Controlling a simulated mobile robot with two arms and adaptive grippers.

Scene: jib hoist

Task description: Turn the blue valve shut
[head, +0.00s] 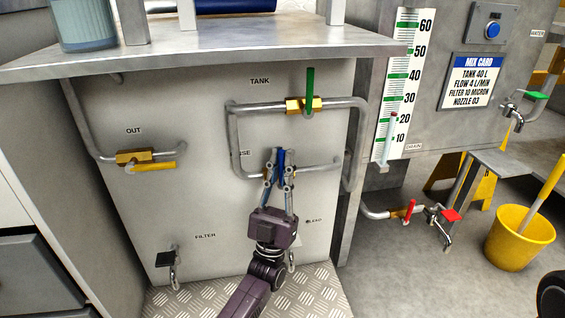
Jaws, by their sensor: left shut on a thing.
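The blue valve's handle (281,157) shows between my gripper's fingers on the lower horizontal pipe of the pale panel. It points about straight up, across the pipe. My left gripper (280,168) reaches up from below and is shut on this handle, one finger on each side. The fingers hide most of the valve body and part of the label beside it, of which "SE" can be read. My right gripper is not in view.
Above is a brass valve with an upright green handle (310,91). A yellow-handled valve (152,167) is at left. A metal shelf (205,55) overhangs the panel. At right are a red-handled valve (408,212), a red-topped tap (449,215) and a yellow bucket (518,240).

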